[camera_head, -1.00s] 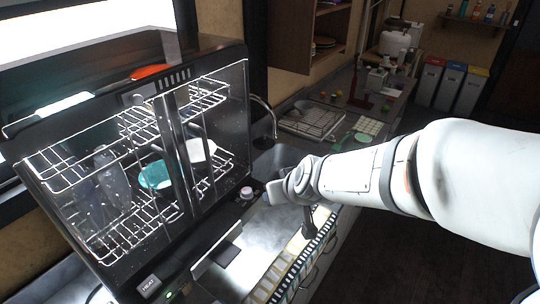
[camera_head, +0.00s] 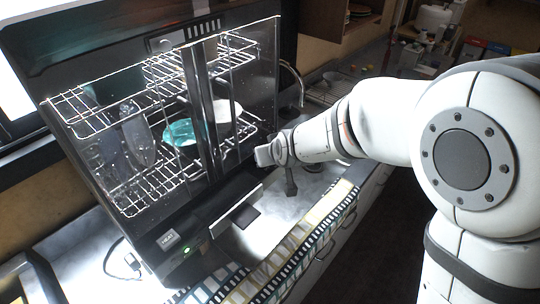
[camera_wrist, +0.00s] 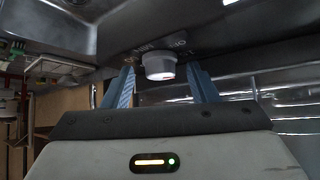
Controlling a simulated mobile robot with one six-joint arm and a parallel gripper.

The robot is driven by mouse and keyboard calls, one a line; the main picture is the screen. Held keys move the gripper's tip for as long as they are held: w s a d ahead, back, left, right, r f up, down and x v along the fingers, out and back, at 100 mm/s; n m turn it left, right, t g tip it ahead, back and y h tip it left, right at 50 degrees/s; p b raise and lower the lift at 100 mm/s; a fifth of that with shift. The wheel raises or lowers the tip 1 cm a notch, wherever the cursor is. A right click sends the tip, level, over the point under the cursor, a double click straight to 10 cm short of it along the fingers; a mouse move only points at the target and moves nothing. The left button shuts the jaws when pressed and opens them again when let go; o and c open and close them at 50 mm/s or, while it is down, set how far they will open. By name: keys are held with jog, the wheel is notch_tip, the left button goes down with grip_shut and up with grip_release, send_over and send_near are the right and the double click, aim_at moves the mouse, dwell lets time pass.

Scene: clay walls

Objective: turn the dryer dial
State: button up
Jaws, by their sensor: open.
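The dryer (camera_head: 225,165) is a dark cabinet with clear doors and wire racks on the left in the head view. Its dial (camera_wrist: 159,66) is a short white round knob with a small red mark, on a dark panel with printed lettering around it, in the wrist view. My gripper (camera_wrist: 160,74) is open, with one blue finger on each side of the dial. Whether the fingers touch it I cannot tell. In the head view my gripper (camera_head: 264,155) is at the dryer's lower right corner, and the dial is hidden there.
A HEAT button (camera_head: 168,239) and a green light (camera_head: 187,250) are at the dryer's lower left front. Cups and a teal bowl (camera_head: 180,132) stand on its racks. A patterned strip (camera_head: 290,262) runs along the counter edge. A metal counter (camera_head: 262,228) lies below the dryer.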

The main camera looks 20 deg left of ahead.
jog(key=shift+c, duration=0.2)
jog(key=c, duration=0.9)
dwell(0.7)
jog(key=o, duration=0.9)
jog(key=shift+o, duration=0.2)
jog(key=shift+r, duration=0.1)
jog(key=p+v, duration=0.3)
jog(key=v, duration=0.4)
jog(key=shift+s+d+r, duration=0.2)
jog(key=shift+s+d, duration=0.05)
jog(key=shift+c, duration=0.2)
